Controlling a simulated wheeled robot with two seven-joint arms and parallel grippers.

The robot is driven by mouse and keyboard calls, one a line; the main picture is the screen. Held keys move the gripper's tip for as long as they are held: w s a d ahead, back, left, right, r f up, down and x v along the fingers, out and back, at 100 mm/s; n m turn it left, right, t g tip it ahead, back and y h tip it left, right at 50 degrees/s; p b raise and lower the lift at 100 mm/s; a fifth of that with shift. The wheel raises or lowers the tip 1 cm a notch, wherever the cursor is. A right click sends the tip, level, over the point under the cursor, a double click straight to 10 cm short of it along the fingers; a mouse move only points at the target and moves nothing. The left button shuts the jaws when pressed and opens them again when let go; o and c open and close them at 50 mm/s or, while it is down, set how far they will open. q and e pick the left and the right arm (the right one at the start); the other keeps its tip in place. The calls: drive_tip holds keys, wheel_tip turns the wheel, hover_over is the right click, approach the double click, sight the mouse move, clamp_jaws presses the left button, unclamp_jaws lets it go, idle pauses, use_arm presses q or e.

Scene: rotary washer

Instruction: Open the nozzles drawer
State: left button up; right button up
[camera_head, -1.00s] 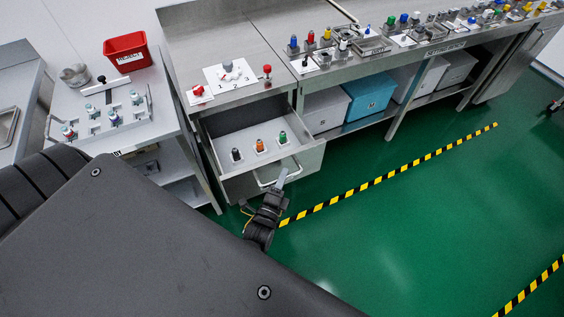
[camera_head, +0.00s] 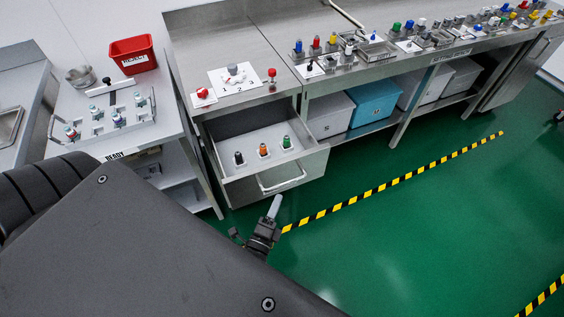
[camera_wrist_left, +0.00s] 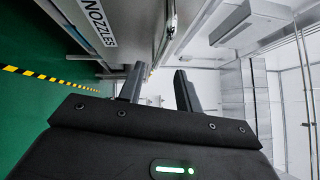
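The nozzles drawer (camera_head: 229,190) is pulled out below the counter, with a dark, an orange and a green-topped nozzle in it. Its bar handle (camera_head: 282,180) is on the front panel. In the left wrist view the drawer front carries a NOZZLES label (camera_wrist_left: 95,18), and the handle (camera_wrist_left: 170,28) is ahead of the fingers. My left gripper (camera_head: 274,205) is just below and in front of the handle, apart from it. In the left wrist view its fingers (camera_wrist_left: 160,88) are spread with nothing between them. My right gripper is not in view.
A side table (camera_head: 170,130) with a red bin (camera_head: 132,58) and a bottle rack stands left of the drawer. The counter right of it holds several fittings, with bins (camera_head: 372,100) below. Green floor (camera_head: 400,240) with a striped line (camera_head: 400,180) is free in front.

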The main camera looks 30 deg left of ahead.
use_arm(q)
drive_tip(key=shift+v, duration=1.45)
drive_tip(key=s+d+f+n+g+h, duration=0.1)
drive_tip(key=s+f+n+g, duration=0.25)
drive_tip(key=f, duration=0.55)
drive_tip(key=s+d+f+n+g+h, duration=0.1)
drive_tip(key=s+f+n+g+h, duration=0.25)
drive_tip(key=f, duration=0.55)
drive_tip(key=s+d+f+n+g+y, duration=0.1)
drive_tip(key=s+f+n+g, duration=0.3)
drive_tip(key=f, duration=0.5)
drive_tip(key=s+a+f+n+g, duration=0.2)
drive_tip(key=s+a+f+g, duration=0.1)
drive_tip(key=s+f, duration=0.3)
drive_tip(key=s+a+f+n+g, duration=0.2)
drive_tip(key=s+a+f+g, duration=0.2)
drive_tip(key=s, duration=0.6)
wheel_tip(320, 180, down, 3)
drive_tip(key=shift+a+f, duration=0.1)
drive_tip(key=shift+a, duration=0.9)
